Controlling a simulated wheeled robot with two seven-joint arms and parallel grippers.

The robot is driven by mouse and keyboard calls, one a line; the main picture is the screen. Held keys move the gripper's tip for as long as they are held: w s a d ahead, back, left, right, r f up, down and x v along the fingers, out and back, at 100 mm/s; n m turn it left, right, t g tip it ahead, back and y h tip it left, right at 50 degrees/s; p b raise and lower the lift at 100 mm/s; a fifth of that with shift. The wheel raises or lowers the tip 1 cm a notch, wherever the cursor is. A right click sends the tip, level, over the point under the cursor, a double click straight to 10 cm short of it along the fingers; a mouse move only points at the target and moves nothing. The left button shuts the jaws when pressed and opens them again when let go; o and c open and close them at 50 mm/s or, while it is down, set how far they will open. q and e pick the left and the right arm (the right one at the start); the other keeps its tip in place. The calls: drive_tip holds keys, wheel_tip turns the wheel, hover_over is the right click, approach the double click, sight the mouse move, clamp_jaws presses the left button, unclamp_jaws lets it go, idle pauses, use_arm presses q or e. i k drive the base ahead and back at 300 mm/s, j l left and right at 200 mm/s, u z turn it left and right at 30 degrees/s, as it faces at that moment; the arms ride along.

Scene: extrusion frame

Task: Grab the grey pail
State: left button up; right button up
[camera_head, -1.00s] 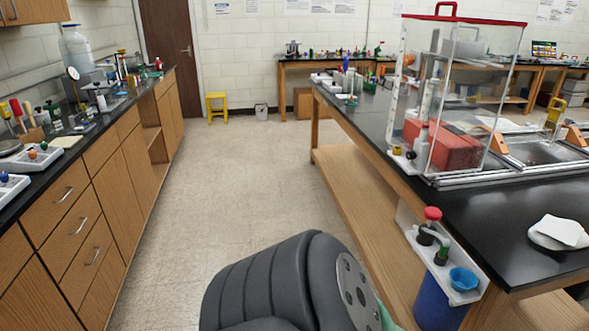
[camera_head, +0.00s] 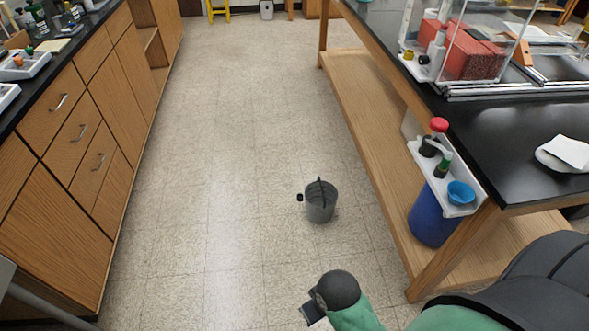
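A grey pail (camera_head: 321,207) stands upright on the tiled floor in the head view, right of the aisle's middle. Its dark handle rises over the open top, and a small black knob sticks out at its left. My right arm comes in from the lower right, with a green section and a dark rounded end (camera_head: 338,289). That end is nearer to me than the pail and apart from it in the picture. I cannot make out separate fingers on it. My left gripper is not in view.
A wooden bench with a black top (camera_head: 508,152) and low shelf runs along the right. A blue container (camera_head: 433,220) hangs or stands at its near end. Wooden cabinets (camera_head: 84,150) line the left. The floor between is clear around the pail.

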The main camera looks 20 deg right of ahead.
sight(321, 197)
drive_tip(key=z, duration=0.95)
